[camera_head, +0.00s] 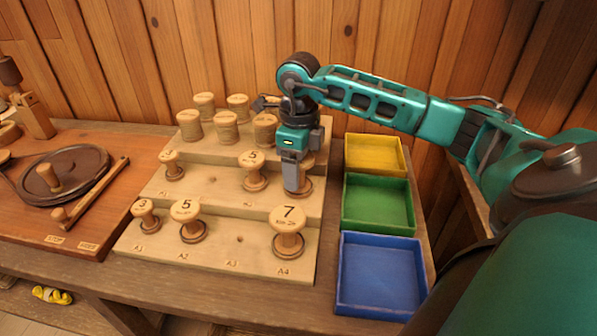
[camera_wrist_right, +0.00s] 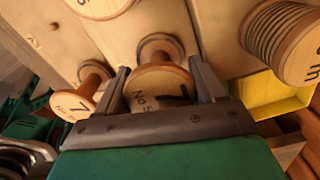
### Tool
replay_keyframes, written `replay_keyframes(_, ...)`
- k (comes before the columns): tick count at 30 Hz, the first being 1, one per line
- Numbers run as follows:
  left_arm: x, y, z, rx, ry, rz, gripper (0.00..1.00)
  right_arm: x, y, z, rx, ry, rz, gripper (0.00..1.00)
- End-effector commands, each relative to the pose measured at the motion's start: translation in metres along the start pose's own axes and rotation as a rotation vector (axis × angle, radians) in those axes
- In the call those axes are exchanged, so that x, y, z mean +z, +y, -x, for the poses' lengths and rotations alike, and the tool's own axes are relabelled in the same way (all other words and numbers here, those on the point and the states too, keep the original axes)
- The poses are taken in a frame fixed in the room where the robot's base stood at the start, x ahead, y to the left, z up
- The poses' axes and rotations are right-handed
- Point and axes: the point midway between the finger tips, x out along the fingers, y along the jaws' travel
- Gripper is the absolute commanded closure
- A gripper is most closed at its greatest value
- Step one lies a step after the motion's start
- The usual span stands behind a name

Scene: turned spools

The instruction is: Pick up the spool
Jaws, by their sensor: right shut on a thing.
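My right gripper (camera_head: 293,188) points down over the right end of the middle step of the wooden rack (camera_head: 238,239). Its jaws are shut on a turned wooden spool (camera_head: 306,183), which is partly hidden behind the gripper in the head view. In the right wrist view the spool (camera_wrist_right: 158,82) sits between the two fingers (camera_wrist_right: 160,98), its round top marked "No 5" and a 7, partly covered by the gripper body. Its lower flange appears at its place on the step; I cannot tell whether it touches. My left gripper is not in view.
Other spools stand close by: one marked 7 (camera_head: 288,232) on the front step, one marked 5 (camera_head: 252,170) to the left, and several thick spools behind. Yellow (camera_head: 376,171), green (camera_head: 378,226) and blue (camera_head: 381,306) trays lie right. A board with a dark disc (camera_head: 83,160) lies left.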

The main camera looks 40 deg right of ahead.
Motion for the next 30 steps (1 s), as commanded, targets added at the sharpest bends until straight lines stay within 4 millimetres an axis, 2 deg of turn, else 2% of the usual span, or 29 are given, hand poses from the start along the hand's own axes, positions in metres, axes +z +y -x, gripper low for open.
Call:
replay_keyframes(1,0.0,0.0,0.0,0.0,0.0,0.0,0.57,0.0,0.0,0.0,-0.001,0.0,0.0,0.4)
replay_keyframes(8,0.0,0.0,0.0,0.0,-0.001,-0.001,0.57,0.0,0.0,0.0,-0.001,0.0,0.0,0.62)
replay_keyframes(16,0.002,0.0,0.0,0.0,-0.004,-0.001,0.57,0.0,0.0,0.002,-0.001,-0.001,0.0,0.63)
replay_keyframes(20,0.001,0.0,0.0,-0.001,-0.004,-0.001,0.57,0.001,-0.001,0.009,-0.002,-0.003,-0.001,0.63)
replay_keyframes(25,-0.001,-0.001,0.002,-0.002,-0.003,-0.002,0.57,0.001,-0.001,0.033,-0.003,-0.005,0.0,0.63)
replay_keyframes(30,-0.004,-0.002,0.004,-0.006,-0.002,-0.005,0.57,0.002,-0.001,0.078,-0.004,-0.009,0.0,0.63)
